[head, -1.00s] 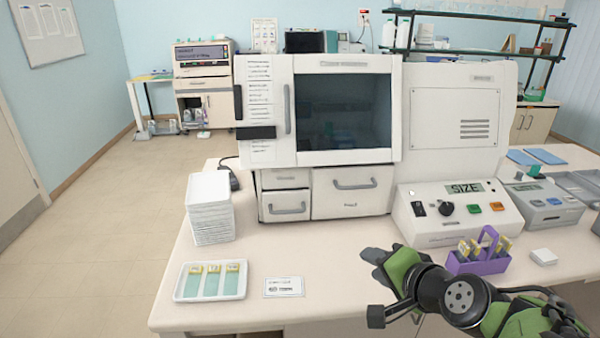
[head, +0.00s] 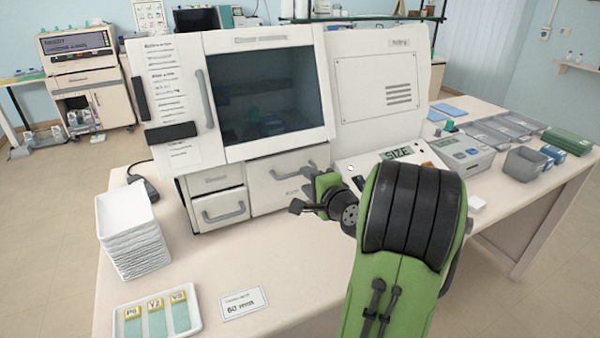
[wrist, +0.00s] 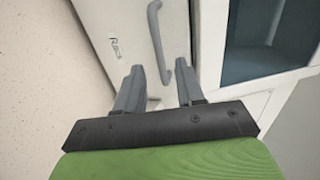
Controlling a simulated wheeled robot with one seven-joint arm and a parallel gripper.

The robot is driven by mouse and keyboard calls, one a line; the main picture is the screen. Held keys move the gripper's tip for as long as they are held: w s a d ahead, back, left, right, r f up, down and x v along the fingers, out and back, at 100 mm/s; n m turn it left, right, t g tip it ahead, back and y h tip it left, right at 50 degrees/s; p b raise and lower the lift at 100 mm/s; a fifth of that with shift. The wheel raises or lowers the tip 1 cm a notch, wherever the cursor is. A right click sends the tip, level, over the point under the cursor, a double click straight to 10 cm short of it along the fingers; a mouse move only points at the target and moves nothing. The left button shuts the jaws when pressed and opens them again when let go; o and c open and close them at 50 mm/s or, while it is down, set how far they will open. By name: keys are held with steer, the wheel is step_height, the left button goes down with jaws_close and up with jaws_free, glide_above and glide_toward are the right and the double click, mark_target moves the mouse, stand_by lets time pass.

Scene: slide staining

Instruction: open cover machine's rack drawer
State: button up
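The white cover machine (head: 185,90) stands on the table. Its wide lower drawer (head: 272,198) is closed and has a grey bar handle (head: 288,173); a small label beside the handle is hard to read. A narrower drawer (head: 220,207) with its own handle is to its left. My gripper (head: 314,178) is at the right part of the wide drawer. In the wrist view my gripper (wrist: 160,88) is open, fingers pointing at the drawer front (wrist: 120,18). The handle (wrist: 157,35) lies ahead, its near end between the fingertips; I cannot tell whether they touch.
White stacked trays (head: 130,235) and a slide tray (head: 160,318) stand at the left of the table, with a card (head: 244,302) beside. A control box (head: 395,155) stands right of the drawer, partly behind my arm.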

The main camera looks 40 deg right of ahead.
mark_target(299, 174)
steer(key=x, duration=0.4)
steer(key=shift+w+d+f, duration=0.1)
steer(key=shift+w+d, duration=0.05)
steer(key=shift+w, duration=0.2)
steer(key=shift+s, duration=0.1)
jaws_close()
